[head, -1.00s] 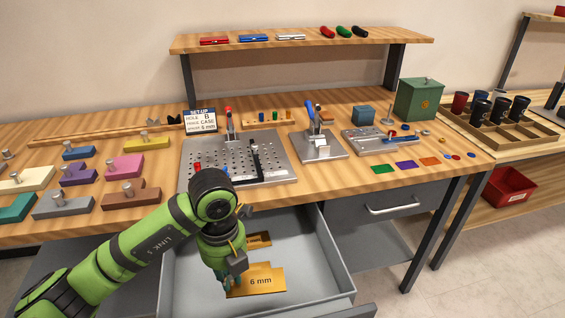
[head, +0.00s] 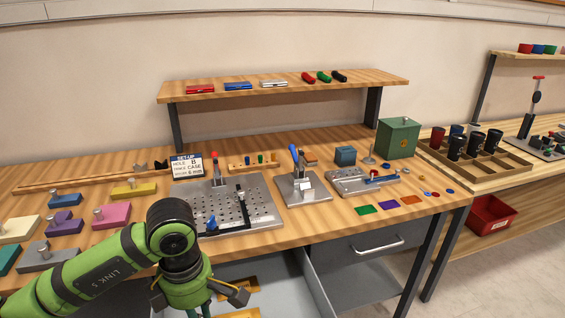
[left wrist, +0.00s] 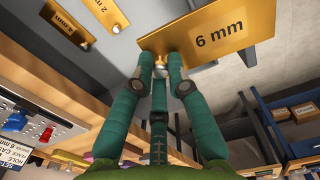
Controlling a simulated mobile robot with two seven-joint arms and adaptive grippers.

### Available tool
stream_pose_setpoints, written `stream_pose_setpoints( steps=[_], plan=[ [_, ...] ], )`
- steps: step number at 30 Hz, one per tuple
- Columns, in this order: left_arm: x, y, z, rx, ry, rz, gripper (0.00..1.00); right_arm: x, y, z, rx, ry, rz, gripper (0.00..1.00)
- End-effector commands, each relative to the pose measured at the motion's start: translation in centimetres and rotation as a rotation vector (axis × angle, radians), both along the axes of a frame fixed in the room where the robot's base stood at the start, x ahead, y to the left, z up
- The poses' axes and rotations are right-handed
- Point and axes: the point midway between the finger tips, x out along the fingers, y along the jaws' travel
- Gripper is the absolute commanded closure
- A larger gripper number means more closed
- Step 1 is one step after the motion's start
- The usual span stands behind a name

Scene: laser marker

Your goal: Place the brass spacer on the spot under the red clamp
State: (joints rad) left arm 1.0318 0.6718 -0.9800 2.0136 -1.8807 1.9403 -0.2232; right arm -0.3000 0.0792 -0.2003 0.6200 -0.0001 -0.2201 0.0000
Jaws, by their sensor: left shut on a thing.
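The brass spacer marked 6 mm (left wrist: 222,38) is a flat plate in the left wrist view. My left gripper (left wrist: 160,68) is shut on its small pale knob. In the head view the gripper is low, over the open drawer, and its fingertips are cut off by the bottom edge. A strip of brass (head: 240,313) shows beside it. The red clamp (head: 215,165), with an upright red handle, stands at the back of the perforated metal plate (head: 262,212) on the bench. The spot under it is too small to make out. My right gripper is not in view.
The grey drawer (head: 318,285) stands open below the bench. Brass spacers marked 2 mm (left wrist: 108,9) and 4 mm (left wrist: 70,27) lie in it. A black bar (head: 243,208) and a blue piece (head: 211,223) are on the perforated plate. The blue-handled clamp (head: 303,185) stands to its right.

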Motion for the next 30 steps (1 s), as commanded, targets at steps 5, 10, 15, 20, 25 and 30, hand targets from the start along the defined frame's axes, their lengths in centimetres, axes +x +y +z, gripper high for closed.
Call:
stream_pose_setpoints(
  steps=[5, 10, 15, 20, 25, 30],
  plan=[
    [-0.5, 0.7, 0.5, 0.006, -0.001, -0.403, 1.00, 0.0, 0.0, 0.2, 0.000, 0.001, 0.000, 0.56],
    [-1.1, 1.4, 0.9, 0.010, 0.002, -0.791, 1.00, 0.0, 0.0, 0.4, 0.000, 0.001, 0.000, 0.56],
    [-1.6, 2.0, 1.2, 0.013, 0.006, -1.175, 1.00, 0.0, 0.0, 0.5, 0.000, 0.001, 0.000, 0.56],
    [-2.1, 2.5, 1.4, 0.013, 0.008, -1.480, 1.00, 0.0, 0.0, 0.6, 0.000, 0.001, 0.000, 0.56],
    [-2.5, 2.7, 1.5, 0.012, 0.011, -1.685, 1.00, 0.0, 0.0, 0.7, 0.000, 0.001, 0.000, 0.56],
    [-2.6, 2.9, 1.7, 0.013, 0.010, -1.761, 1.00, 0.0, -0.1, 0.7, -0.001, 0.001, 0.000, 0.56]
  ],
)
